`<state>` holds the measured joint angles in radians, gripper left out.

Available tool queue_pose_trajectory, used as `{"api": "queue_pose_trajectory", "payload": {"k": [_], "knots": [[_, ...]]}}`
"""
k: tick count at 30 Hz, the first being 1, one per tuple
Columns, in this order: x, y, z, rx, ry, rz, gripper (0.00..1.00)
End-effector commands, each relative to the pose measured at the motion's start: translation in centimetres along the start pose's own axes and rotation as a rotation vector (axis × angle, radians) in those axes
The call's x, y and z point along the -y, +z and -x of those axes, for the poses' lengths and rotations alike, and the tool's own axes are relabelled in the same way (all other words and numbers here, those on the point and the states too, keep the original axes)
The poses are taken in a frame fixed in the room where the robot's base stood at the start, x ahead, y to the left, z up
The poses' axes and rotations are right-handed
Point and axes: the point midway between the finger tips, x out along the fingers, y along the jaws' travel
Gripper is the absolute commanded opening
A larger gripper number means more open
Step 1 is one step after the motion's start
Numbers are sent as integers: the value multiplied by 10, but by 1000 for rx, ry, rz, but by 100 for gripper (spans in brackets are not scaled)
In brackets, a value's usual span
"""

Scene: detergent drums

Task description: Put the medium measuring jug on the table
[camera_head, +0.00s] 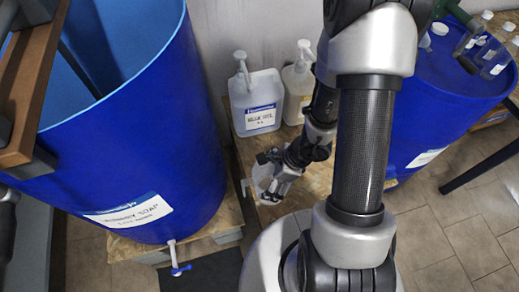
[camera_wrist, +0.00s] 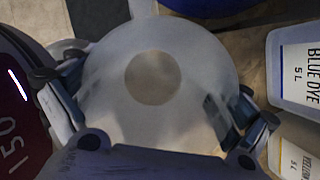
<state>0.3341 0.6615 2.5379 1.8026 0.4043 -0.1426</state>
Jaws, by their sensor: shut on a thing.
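My gripper (camera_head: 279,182) is shut on a translucent whitish jug (camera_head: 264,176), low in the middle of the head view. Its size mark cannot be read. In the wrist view the jug (camera_wrist: 190,75) lies between my two fingers (camera_wrist: 148,110) and shows as a pale round shape with a tan circle in its middle. A wooden surface (camera_head: 312,182) lies below and around my gripper in the head view. I cannot tell whether the jug touches it. A dark table-like frame (camera_head: 490,162) shows only in part at the right edge.
A big blue open drum (camera_head: 150,140) with a tap (camera_head: 178,268) stands left. Another blue drum (camera_head: 440,95) with bottles on top stands right. Two pump bottles (camera_head: 256,100) (camera_head: 298,85) stand behind my gripper. A dark red round object (camera_wrist: 20,110) marked 150 is close left in the wrist view.

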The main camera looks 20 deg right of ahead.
Motion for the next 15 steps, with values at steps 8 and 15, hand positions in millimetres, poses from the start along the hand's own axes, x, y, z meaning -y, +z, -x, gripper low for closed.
{"api": "queue_pose_trajectory", "payload": {"k": [8, 15], "knots": [[42, 22, -5, -1, 0, 11, 70], [102, 47, -16, -1, 0, 12, 70]]}}
